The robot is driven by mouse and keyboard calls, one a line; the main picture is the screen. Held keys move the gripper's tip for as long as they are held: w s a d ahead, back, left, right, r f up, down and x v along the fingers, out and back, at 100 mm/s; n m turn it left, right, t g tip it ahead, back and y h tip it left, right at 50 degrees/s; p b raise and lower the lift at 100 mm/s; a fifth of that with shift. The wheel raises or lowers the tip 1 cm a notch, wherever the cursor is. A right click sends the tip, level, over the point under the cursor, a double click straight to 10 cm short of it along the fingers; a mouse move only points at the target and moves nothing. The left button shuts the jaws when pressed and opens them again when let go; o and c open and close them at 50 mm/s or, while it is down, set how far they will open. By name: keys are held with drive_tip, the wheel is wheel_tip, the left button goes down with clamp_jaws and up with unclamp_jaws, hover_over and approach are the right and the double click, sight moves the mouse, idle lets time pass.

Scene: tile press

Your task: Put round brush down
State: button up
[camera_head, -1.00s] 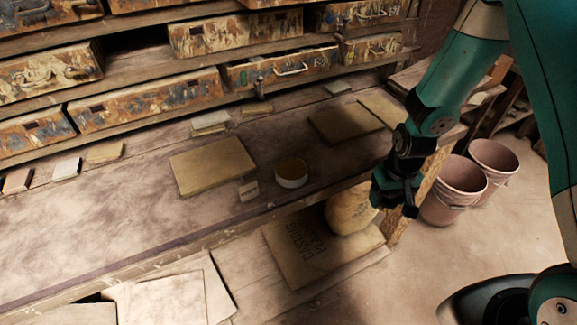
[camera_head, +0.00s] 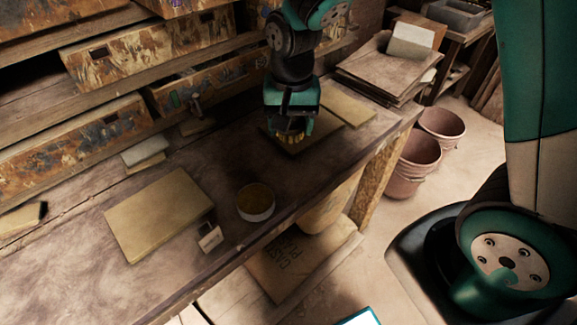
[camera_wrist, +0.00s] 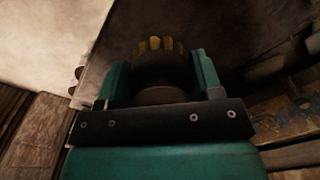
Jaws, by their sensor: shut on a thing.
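My gripper (camera_head: 291,120) is shut on the round brush (camera_head: 290,136), which has a dark round body and yellowish bristles. In the head view the bristles point down over the dark flat board (camera_head: 322,129) at the bench's right part. I cannot tell whether they touch it. In the wrist view the brush (camera_wrist: 160,68) sits between the two green fingers, its bristles at the far end. The gripper hides most of the brush body in the head view.
On the bench (camera_head: 85,290) lie a tan board (camera_head: 160,215), a small round tub (camera_head: 256,203) and a small label block (camera_head: 209,238). Drawers (camera_head: 85,138) line the back. Buckets (camera_head: 415,163) stand on the floor at right. The bench's front left is clear.

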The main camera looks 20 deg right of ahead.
sight(290, 178)
wheel_tip(290, 178, down, 14)
drive_tip(key=shift+p, duration=0.7)
drive_tip(key=shift+f, duration=0.2)
drive_tip(key=o, duration=0.8)
drive_tip(key=shift+o, duration=0.2)
drive_tip(key=shift+r, duration=0.15)
